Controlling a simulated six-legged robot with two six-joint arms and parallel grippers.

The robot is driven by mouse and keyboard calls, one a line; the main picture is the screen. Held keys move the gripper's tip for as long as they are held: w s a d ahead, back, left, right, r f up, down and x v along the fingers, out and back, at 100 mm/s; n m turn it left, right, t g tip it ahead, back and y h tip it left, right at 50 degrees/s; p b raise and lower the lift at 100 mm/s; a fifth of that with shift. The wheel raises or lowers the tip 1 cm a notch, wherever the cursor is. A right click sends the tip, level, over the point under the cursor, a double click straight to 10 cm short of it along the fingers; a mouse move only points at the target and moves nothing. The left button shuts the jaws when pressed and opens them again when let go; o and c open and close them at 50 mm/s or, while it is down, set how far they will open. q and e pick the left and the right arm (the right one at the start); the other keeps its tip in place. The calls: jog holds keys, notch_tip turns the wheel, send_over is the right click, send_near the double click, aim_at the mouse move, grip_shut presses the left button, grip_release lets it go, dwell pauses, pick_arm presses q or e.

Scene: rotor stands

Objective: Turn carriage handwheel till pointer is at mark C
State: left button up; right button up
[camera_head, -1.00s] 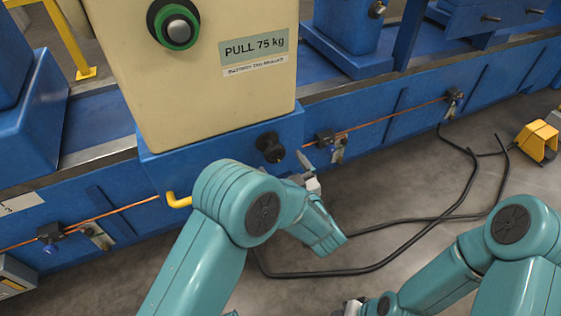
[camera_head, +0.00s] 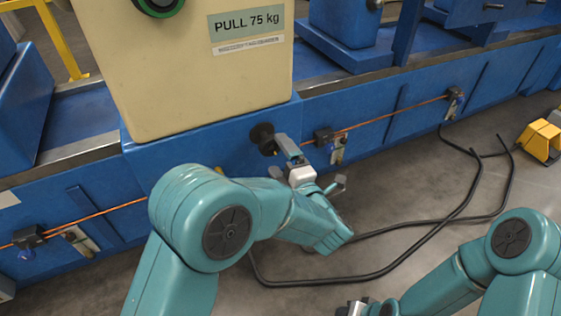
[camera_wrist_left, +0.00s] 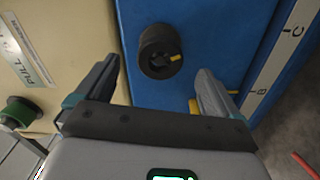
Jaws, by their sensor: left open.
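The carriage handwheel is a small black knob (camera_head: 263,138) on the front of the blue carriage base (camera_head: 190,150). In the left wrist view the handwheel (camera_wrist_left: 158,52) has a yellow mark at its right side. My left gripper (camera_wrist_left: 157,72) is open, with its fingers apart on either side below the handwheel and nothing between them. In the head view the gripper (camera_head: 312,163) is just right of the handwheel. A yellow piece (camera_wrist_left: 194,106), perhaps the pointer, is partly hidden behind the right finger, near mark B (camera_wrist_left: 252,92). Mark C (camera_wrist_left: 295,31) is farther up the white scale strip.
The cream housing (camera_head: 190,75) with a "PULL 75 kg" label stands on the carriage. An orange cable (camera_head: 385,122) runs along the blue bed. Black hoses (camera_head: 430,235) and a yellow pedal (camera_head: 540,140) lie on the floor. My right gripper (camera_head: 355,307) barely shows.

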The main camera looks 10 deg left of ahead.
aim_at(273, 147)
pick_arm(q)
jog(key=shift+n, duration=1.1)
jog(key=shift+x, duration=1.75)
jog(key=c, duration=1.3)
